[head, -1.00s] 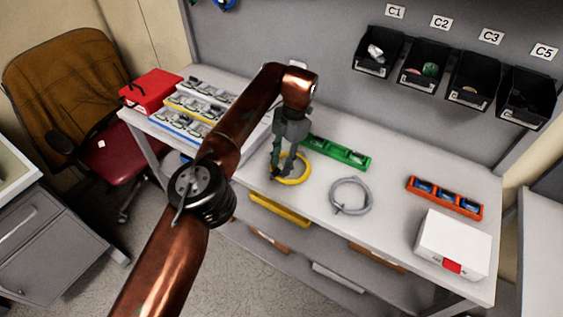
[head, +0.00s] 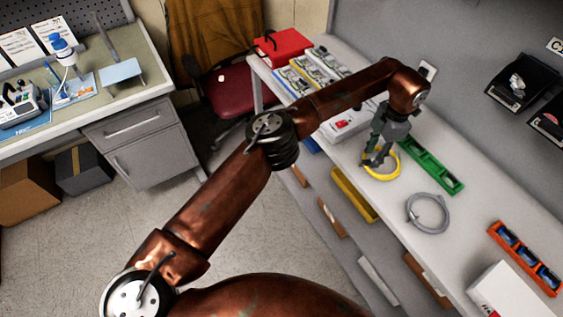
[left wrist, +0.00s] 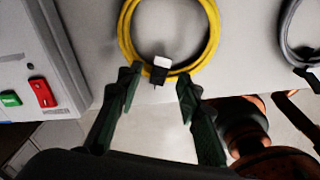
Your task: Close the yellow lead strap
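The yellow lead (head: 384,176) lies coiled in a ring near the front edge of the white bench. In the left wrist view the yellow lead (left wrist: 215,38) fills the top middle. Its strap (left wrist: 161,64), a white block with a dark part below, sits at the near side of the ring. My left gripper (left wrist: 158,82) is open, its fingers on either side of the strap with gaps between. In the head view my left gripper (head: 377,160) points down at the ring's left part and hides some of it. My right gripper is not in view.
A grey coiled lead (head: 428,213) lies to the right of the yellow one. A green tray (head: 431,164) lies behind. A device with green and red buttons (left wrist: 41,92) stands close at left in the wrist view. An orange tray (head: 523,258) and white box (head: 505,292) are farther right.

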